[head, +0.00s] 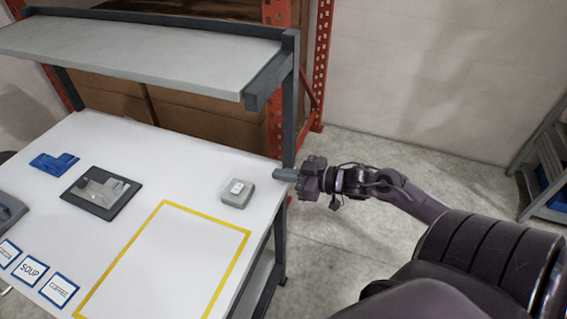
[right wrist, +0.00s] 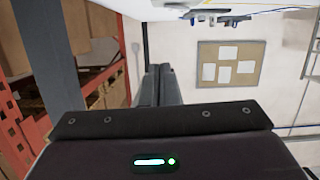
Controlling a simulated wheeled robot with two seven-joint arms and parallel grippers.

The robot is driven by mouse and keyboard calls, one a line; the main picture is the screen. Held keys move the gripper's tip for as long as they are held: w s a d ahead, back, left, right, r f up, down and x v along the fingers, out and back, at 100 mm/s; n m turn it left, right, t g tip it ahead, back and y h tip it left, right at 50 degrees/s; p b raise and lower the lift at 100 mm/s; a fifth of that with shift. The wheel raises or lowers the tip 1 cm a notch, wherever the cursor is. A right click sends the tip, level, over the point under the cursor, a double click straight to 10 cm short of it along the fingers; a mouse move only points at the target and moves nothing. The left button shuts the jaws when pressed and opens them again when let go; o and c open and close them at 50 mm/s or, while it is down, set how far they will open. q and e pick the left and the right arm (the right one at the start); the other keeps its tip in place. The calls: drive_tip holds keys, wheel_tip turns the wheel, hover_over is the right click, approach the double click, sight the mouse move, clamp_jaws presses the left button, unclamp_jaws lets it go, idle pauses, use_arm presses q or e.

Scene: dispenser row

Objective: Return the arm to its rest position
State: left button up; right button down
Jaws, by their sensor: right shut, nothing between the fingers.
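My right arm (head: 405,195) reaches in from the right in the head view. My right gripper (head: 284,175) is shut and empty at the right edge of the white table, by the grey shelf post. Its closed fingers also show in the right wrist view (right wrist: 160,86), pointing away from the camera with nothing held. My left gripper is not in the head view.
The white table (head: 140,190) holds a grey button box (head: 238,193), a dark tray (head: 100,192), a blue part (head: 54,163) and labelled cards. A yellow outline marks a bare area. A grey shelf (head: 140,50) overhangs the back. Open floor lies right.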

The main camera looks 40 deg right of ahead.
drive_tip(key=shift+f, duration=0.1)
drive_tip(key=s+d+f+m+h+b, duration=0.1)
drive_tip(key=d+f+m+h, duration=0.15)
drive_tip(key=f, duration=0.55)
drive_tip(key=s+d+f+m+h, duration=0.1)
drive_tip(key=s+d+f+h, duration=0.1)
drive_tip(key=d+f, duration=0.35)
drive_tip(key=s+a+f+m+g+h, duration=0.1)
drive_tip(key=s+f, duration=0.2)
drive_tip(key=f, duration=0.3)
drive_tip(key=s+f+g+h+b, duration=0.1)
drive_tip(key=s+f, duration=0.1)
drive_tip(key=f, duration=0.5)
drive_tip(key=s+a+f+m+g+h, duration=0.1)
drive_tip(key=s+f+g, duration=0.15)
drive_tip(key=f, duration=0.35)
drive_tip(key=s+a+f+g, duration=0.2)
drive_tip(key=s+a+f, duration=0.3)
drive_tip(key=s+f, duration=0.2)
drive_tip(key=s+a+f+n+g+b, duration=0.1)
drive_tip(key=s+a+f+g, duration=0.2)
drive_tip(key=s+a+f, duration=0.3)
drive_tip(key=s+a+f+g+b, duration=0.1)
drive_tip(key=s+a+f, duration=0.5)
drive_tip(key=s, duration=0.8)
wheel_tip(320, 180, down, 3)
drive_tip(key=shift+s+a+f+g, duration=0.15)
drive_tip(key=shift+a+g, duration=0.1)
drive_tip(key=shift+g, duration=0.6)
drive_tip(key=shift+n, duration=0.25)
